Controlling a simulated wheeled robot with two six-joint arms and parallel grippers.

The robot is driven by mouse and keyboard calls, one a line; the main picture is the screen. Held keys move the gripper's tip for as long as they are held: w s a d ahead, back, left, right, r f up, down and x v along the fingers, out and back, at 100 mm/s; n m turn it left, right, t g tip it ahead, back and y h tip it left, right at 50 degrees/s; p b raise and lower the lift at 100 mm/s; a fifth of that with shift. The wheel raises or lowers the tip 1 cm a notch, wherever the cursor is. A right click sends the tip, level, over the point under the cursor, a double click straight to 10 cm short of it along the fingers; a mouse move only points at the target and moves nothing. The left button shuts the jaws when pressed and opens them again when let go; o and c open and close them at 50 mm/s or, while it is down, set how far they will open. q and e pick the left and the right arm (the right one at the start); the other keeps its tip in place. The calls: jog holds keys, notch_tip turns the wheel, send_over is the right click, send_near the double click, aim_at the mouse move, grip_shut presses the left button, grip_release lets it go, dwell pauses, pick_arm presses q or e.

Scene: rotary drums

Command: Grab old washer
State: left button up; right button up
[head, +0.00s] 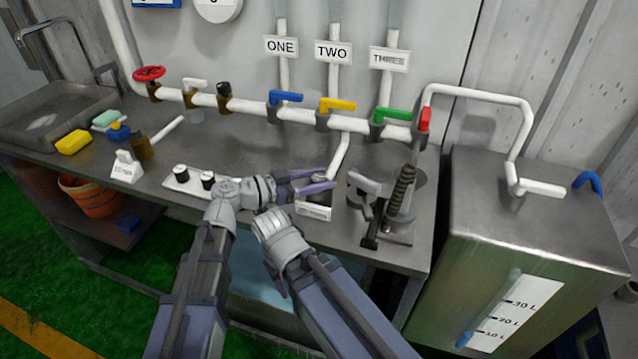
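I cannot make out an old washer in the head view. My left gripper (318,180) reaches over the bench with its two purple fingers apart and a gap between them. The fingers are above a small white labelled box (314,211) with a dark top; its label is too small to read. I see nothing held between the fingers. A metal device with a dark coiled spring (402,190) and a lever stands right of the box.
A metal bench (250,150) carries a white pipe with coloured valve handles along the back. A white strip with black knobs (182,175), a yellow sponge (74,142) and a sink (50,115) are to the left. A steel tank (540,220) stands at the right.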

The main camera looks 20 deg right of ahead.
aim_at(319, 177)
pick_arm(q)
grip_shut()
jog(key=shift+r, duration=0.1)
dwell(0.3)
notch_tip(319, 177, up, 10)
jog(key=p, duration=1)
